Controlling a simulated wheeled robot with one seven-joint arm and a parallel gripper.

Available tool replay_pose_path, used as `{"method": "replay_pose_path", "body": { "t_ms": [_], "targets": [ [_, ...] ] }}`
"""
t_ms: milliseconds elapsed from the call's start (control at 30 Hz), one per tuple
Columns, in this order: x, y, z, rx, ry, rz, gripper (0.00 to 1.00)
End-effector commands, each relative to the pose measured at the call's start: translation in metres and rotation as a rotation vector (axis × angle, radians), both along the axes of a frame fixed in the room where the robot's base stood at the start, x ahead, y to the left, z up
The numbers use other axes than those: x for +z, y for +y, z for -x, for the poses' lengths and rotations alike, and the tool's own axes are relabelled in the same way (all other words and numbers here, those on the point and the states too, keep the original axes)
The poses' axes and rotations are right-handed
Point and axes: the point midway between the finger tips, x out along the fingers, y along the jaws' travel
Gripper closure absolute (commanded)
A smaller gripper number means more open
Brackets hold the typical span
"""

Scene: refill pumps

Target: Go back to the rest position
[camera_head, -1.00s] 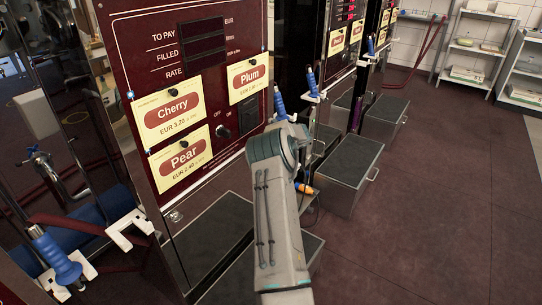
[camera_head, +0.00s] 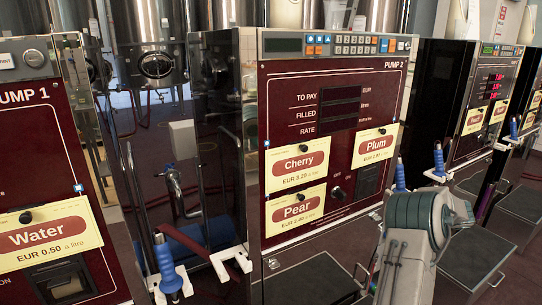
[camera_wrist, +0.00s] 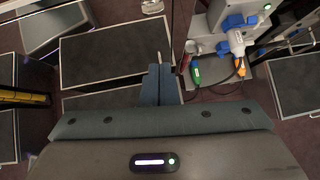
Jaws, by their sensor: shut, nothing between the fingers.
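My gripper (camera_wrist: 158,85) shows in the wrist view with its two dark fingers together and nothing between them. It points at the floor area among dark-topped steps. In the head view my grey arm (camera_head: 415,230) rises at the lower right, in front of pump 2. The gripper itself is hidden there.
Pump 2 (camera_head: 277,85), with Cherry, Plum and Pear cards, stands close beside the arm. Pump 1 (camera_head: 30,155) with a Water card is at left. In the wrist view a dark-topped step (camera_wrist: 115,52) and blue-white plugs (camera_wrist: 236,42) lie near the fingers.

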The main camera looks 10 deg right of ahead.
Motion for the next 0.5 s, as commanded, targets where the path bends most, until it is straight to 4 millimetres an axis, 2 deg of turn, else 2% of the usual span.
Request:
{"method": "replay_pose_path", "body": {
  "t_ms": [67, 167, 333, 500],
  "targets": [
    [0.013, 0.003, -0.006, -0.033, -0.023, -0.01, 1.0],
    [0.048, 0.011, -0.022, -0.148, -0.091, -0.053, 1.0],
    [0.139, 0.037, -0.05, -0.488, -0.273, -0.246, 1.0],
    [0.214, 0.075, -0.051, -0.84, -0.415, -0.545, 1.0]
  ]
}}
